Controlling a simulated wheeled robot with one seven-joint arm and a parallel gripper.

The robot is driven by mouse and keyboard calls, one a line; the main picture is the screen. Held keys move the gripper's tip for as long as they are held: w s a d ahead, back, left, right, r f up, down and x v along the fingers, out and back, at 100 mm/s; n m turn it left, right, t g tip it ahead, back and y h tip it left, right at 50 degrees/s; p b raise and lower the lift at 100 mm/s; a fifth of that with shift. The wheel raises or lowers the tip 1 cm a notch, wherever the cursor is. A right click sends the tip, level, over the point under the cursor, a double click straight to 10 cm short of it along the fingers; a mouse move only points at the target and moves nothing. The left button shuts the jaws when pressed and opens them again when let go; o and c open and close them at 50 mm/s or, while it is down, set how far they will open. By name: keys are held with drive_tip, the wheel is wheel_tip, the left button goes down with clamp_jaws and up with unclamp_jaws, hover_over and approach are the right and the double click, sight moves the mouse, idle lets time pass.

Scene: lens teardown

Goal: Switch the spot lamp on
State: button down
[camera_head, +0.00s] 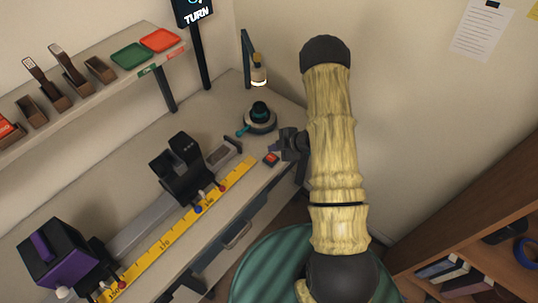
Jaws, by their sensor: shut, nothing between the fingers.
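The spot lamp (258,76) hangs from a dark bent post at the back right corner of the bench. Its lower rim looks bright; I cannot tell whether it is lit. A small red button (271,158) on a dark base sits near the bench's right edge. My gripper (281,147) is shut and empty, at the end of my pale-sleeved arm, just above and right of the red button. I cannot tell whether it touches anything. Part of the gripper is hidden by my arm.
A dark round stand (261,120) with a teal handle is behind the button. A rail with a black holder (182,172), a purple-black box (58,252) and a yellow ruler (165,243) fill the bench. A shelf (85,85) runs above; a wooden bookcase (480,225) stands right.

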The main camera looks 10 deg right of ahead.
sight(274, 158)
drive_tip(key=shift+r+p, duration=0.95)
drive_tip(key=shift+r, duration=0.7)
